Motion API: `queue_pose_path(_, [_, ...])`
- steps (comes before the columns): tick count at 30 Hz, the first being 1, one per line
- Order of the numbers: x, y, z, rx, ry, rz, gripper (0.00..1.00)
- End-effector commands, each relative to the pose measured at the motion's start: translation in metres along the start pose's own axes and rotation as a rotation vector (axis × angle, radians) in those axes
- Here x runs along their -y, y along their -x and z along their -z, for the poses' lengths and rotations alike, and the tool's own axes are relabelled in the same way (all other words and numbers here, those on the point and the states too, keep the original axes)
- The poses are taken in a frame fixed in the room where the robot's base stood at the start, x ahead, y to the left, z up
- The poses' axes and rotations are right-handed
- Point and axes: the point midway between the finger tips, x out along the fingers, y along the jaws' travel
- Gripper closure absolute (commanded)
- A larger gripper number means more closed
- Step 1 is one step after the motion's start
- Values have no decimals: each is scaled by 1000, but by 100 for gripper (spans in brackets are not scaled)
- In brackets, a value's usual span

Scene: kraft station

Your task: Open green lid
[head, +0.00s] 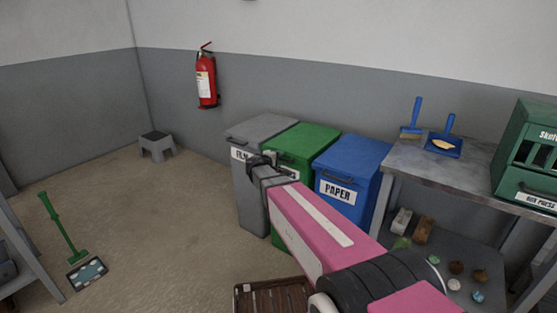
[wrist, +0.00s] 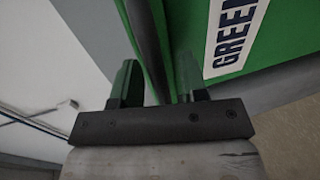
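The green bin's lid (head: 305,138) is closed and lies flat on its bin, between a grey bin and a blue bin. My gripper (head: 262,160) is at the front edge of the green lid, by its left side; my arm hides much of the bin's front. In the wrist view, the green bin's white label (wrist: 232,35) reads "GREEN". My gripper's two fingers (wrist: 157,82) stand apart there, with a dark curved bar (wrist: 147,45), likely the lid's handle, running between them. I cannot tell whether the fingers touch it.
The grey bin (head: 250,180) stands close on the left and the blue "PAPER" bin (head: 345,185) on the right. A metal workbench (head: 440,170) stands further right. A brown slatted crate (head: 270,300) is on the floor in front.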

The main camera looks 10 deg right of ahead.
Motion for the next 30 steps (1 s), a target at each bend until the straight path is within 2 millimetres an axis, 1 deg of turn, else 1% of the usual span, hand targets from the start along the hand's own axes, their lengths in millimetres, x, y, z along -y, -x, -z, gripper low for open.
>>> queue_pose_path(1, [0, 0, 0, 0, 0, 0, 73])
queue_pose_path(2, [0, 0, 0, 0, 0, 0, 83])
queue_pose_path(3, [0, 0, 0, 0, 0, 0, 96])
queue_pose_path(4, [0, 0, 0, 0, 0, 0, 100])
queue_pose_path(11, [-1, 1, 0, 0, 0, 2, 100])
queue_pose_path(17, [-12, 3, 0, 0, -1, 25, 100])
queue_pose_path(23, [-39, 8, 0, -1, -3, 82, 100])
queue_pose_path(30, [-84, 11, 0, -2, -5, 185, 100])
